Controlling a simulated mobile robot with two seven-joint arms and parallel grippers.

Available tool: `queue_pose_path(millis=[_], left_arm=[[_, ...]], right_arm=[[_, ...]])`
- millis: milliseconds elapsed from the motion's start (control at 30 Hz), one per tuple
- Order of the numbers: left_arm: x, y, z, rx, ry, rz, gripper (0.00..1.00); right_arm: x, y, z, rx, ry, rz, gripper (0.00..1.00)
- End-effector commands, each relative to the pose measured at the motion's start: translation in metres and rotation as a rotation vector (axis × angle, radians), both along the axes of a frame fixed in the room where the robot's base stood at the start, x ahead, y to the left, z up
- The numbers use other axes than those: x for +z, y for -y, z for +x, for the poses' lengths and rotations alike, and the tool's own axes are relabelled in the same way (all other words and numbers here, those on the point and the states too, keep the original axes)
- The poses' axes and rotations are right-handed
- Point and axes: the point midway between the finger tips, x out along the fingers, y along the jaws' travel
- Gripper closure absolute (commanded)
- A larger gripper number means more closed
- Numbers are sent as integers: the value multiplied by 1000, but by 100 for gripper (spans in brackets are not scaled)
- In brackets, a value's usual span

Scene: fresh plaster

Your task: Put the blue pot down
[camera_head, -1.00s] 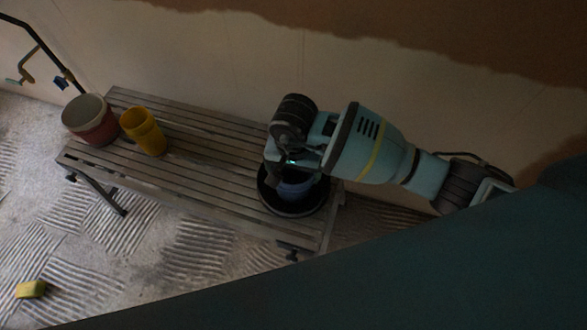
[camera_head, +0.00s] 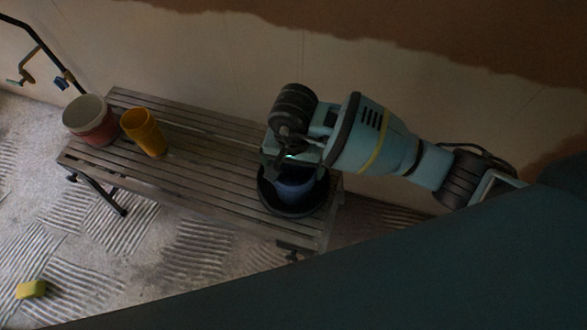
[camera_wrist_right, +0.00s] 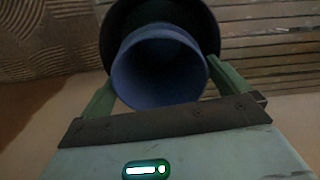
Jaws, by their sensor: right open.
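The blue pot (camera_head: 296,188) stands upright in or on a round black dish (camera_head: 268,203) at the right end of the slatted bench (camera_head: 200,165). The right wrist view looks into its open mouth (camera_wrist_right: 160,72), with the black dish (camera_wrist_right: 113,25) behind it. My right gripper (camera_head: 290,172) is over the pot, its green fingers (camera_wrist_right: 158,85) on either side of the rim. It is open. Whether the fingers touch the pot is hard to tell. My left gripper is not in view.
A red pot with a pale rim (camera_head: 90,122) and a yellow pot (camera_head: 145,133) stand at the bench's left end. A yellow sponge (camera_head: 31,289) lies on the ridged floor. A wall runs behind the bench. The bench's middle is clear.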

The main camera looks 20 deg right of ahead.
Motion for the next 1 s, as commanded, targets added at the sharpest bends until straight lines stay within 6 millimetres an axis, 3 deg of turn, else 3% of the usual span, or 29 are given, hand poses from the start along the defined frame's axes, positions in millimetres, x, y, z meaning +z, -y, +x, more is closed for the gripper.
queue_pose_path(millis=[200,433,600,1000], left_arm=[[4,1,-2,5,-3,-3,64],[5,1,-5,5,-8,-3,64],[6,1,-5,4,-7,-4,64],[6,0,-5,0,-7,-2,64]], right_arm=[[49,0,1,1,4,0,0],[83,0,1,0,2,-1,0],[94,0,0,-1,0,-1,0],[95,0,0,-1,-1,0,0]])
